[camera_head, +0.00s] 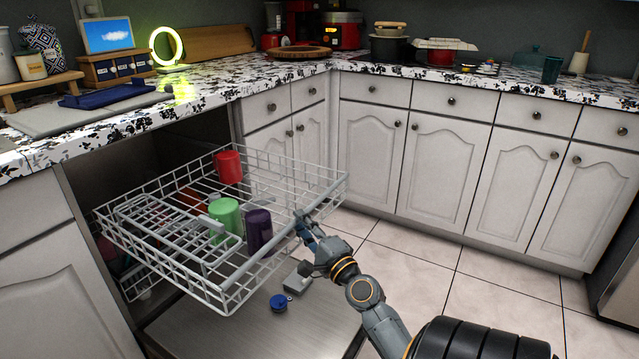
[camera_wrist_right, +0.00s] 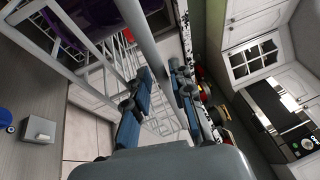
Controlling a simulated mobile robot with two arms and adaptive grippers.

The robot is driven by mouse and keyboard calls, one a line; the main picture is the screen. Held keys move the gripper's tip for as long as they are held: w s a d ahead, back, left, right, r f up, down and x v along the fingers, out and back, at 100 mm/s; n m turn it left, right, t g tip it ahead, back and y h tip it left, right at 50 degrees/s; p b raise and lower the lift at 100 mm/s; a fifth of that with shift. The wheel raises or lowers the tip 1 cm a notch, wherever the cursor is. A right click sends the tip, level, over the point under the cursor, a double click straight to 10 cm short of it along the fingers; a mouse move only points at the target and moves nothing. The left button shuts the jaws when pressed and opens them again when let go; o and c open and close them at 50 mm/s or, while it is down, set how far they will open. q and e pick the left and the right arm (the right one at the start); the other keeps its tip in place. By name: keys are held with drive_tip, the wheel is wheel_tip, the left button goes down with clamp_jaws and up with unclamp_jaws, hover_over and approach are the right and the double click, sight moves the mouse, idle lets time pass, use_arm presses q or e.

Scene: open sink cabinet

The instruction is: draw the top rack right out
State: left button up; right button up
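The top rack (camera_head: 180,262) is a white wire basket, standing out from the dark opening under the counter. It holds a red cup (camera_head: 229,167), a green cup (camera_head: 226,216) and a dark purple cup (camera_head: 258,230). My right gripper (camera_head: 303,222) is at the rack's front edge, near its right part. In the right wrist view my right gripper (camera_wrist_right: 160,72) has its two fingers apart, with the rack's front bar (camera_wrist_right: 143,35) running between the tips. A gap shows beside the right finger; firm contact is not visible. My left gripper is not in view.
A blue cap (camera_head: 279,303) and a small grey box (camera_head: 298,277) are on that door. White cabinets (camera_head: 455,160) stand behind and right. The tiled floor (camera_head: 470,285) is clear.

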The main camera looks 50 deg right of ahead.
drive_tip(key=v, duration=1)
idle(0.3)
